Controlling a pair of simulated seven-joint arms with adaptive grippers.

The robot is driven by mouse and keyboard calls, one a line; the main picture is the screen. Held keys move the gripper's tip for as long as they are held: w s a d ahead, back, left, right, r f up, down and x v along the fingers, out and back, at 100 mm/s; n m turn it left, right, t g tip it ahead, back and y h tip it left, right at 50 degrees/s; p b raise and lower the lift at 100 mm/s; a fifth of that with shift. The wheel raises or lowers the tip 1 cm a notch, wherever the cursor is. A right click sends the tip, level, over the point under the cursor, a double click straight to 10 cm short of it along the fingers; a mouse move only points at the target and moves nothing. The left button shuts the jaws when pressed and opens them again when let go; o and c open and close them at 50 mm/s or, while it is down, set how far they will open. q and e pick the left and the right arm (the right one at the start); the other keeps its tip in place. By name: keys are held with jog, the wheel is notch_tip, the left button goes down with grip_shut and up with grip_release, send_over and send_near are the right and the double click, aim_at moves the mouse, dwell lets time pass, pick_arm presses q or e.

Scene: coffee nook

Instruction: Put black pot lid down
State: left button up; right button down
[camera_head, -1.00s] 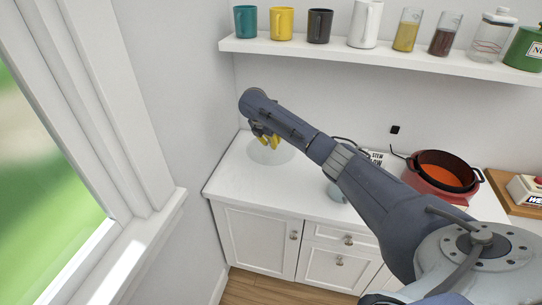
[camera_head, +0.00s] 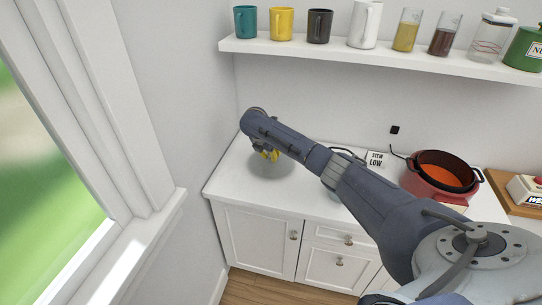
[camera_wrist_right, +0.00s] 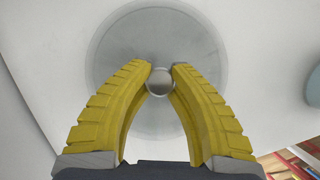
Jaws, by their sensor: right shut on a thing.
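The pot lid, a see-through grey disc with a darker rim (camera_wrist_right: 115,70), is at the left end of the white counter. It also shows in the head view (camera_head: 272,172). My right gripper (camera_wrist_right: 160,80) is shut on its round grey knob (camera_wrist_right: 160,83), with a yellow finger on each side. In the head view my right gripper (camera_head: 266,155) points down over the lid. The lid looks level and at or very near the counter top; I cannot tell whether it touches. My left gripper is not in view.
A red cooker (camera_head: 425,186) with a dark pot of orange food stands to the right. A "STEW LOW" card (camera_head: 377,161) stands at the back. A pale blue thing (camera_head: 335,194) is mostly hidden by my arm. A shelf (camera_head: 300,47) with mugs and jars hangs above.

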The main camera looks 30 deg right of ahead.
jog(key=c, duration=1.3)
grip_release()
